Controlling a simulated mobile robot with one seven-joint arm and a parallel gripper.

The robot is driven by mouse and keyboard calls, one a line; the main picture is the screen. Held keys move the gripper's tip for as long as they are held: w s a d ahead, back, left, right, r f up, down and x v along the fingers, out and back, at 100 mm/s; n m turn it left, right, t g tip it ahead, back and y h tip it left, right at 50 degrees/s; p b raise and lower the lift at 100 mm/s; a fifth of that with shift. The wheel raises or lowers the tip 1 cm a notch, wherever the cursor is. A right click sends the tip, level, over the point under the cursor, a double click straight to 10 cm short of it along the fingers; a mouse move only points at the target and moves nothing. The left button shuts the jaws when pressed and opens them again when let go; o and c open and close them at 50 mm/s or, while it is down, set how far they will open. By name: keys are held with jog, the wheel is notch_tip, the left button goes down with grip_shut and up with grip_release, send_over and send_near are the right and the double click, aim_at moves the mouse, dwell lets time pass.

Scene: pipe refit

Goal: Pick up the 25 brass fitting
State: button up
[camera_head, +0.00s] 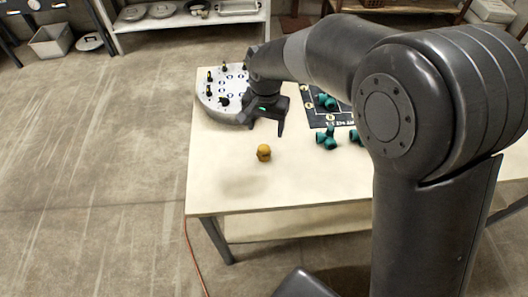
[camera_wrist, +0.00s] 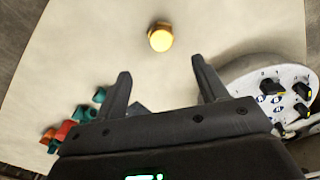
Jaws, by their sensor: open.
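A small brass fitting (camera_head: 264,153) stands alone on the pale table top, toward its near left part. In the wrist view the brass fitting (camera_wrist: 160,37) shows beyond the fingertips, roughly centred between them. No number on it can be read. My gripper (camera_head: 266,128) is open and empty above the table, behind the fitting in the head view. Its two fingers (camera_wrist: 160,70) are spread wide in the wrist view, and the fitting is apart from both.
A round grey fixture (camera_head: 215,104) with black and yellow pegs stands at the table's far left. Teal pipe fittings (camera_head: 326,140) lie near a dark marked mat (camera_head: 313,116). The wrist view also shows an orange-red piece (camera_wrist: 65,131). The table (camera_head: 225,190) is clear around the brass fitting.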

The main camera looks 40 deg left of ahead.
aim_at(264, 148)
jog(key=f, duration=1)
jog(key=shift+s+a+f, duration=0.1)
jog(key=shift+s+f, duration=0.2)
jog(key=shift+f, duration=0.05)
jog(key=shift+c, duration=0.5)
jog(key=c, duration=1.1)
